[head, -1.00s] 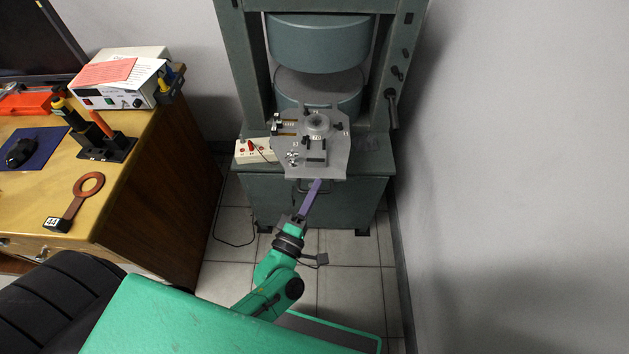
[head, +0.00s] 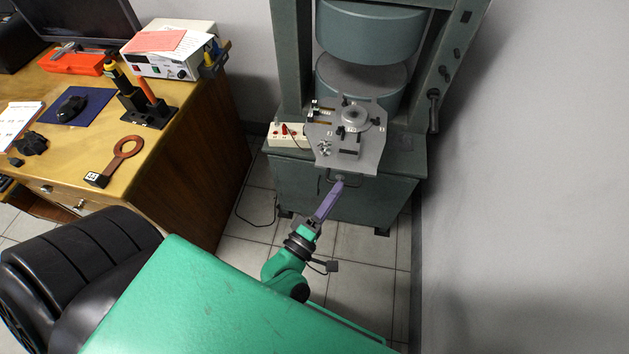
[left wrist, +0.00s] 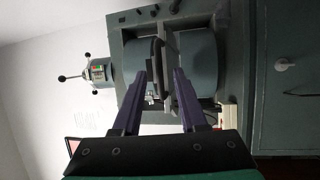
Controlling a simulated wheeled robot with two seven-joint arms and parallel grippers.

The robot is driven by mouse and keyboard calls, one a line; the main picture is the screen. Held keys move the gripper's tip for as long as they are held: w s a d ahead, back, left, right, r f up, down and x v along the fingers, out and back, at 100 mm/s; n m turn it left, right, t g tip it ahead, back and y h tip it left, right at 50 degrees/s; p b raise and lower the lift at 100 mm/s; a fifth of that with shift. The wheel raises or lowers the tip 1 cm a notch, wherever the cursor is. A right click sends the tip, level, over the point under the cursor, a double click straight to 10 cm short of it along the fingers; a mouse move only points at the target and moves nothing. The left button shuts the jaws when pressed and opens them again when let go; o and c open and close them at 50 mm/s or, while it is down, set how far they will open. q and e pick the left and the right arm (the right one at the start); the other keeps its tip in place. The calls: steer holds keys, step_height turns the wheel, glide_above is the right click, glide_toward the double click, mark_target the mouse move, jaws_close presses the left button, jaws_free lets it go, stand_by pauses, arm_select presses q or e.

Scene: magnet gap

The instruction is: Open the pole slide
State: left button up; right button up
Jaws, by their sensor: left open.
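The electromagnet has two blue-green round poles, the upper one (head: 368,32) and the lower one (head: 360,82), with a gap between them. A flat grey plate (head: 372,150) with a round dial and small fittings juts out in front of the lower pole. I cannot tell which part is the pole slide. My left gripper (head: 338,185) has purple fingers and points up at the plate's front edge, close below it. In the left wrist view its fingers (left wrist: 159,72) are apart, with the thin plate edge-on beyond and between them. No contact is clear. My right gripper is not in view.
The green magnet frame (head: 290,60) stands against the wall, with a lever (head: 433,108) at its right. A white terminal box (head: 286,136) with a red plug sits left of the plate. A wooden desk (head: 200,130) with instruments stands at left. Tiled floor lies between.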

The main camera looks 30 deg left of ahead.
arm_select(q)
steer(key=b+v, duration=0.1)
steer(key=v, duration=1)
steer(key=shift+w+f, duration=0.1)
steer(key=s+a+f+m+g+h+p, duration=0.15)
steer(key=f+m+g, duration=0.35)
steer(key=f, duration=0.5)
steer(key=a+f+m+g+y+p, duration=0.1)
steer(key=a+f+m+g+p, duration=0.25)
steer(key=f+m, duration=0.5)
steer(key=s+a+f+m+g+y+p, duration=0.1)
steer(key=s+a+f+m+g, duration=0.1)
steer(key=s+a+f+g, duration=0.2)
steer(key=s+a+f+m+g+y+p, duration=0.2)
steer(key=s+a+f+g, duration=0.2)
steer(key=s+f, duration=0.5)
steer(key=s+g, duration=0.2)
steer(key=shift+s+f, duration=0.25)
steer(key=shift+f, duration=0.05)
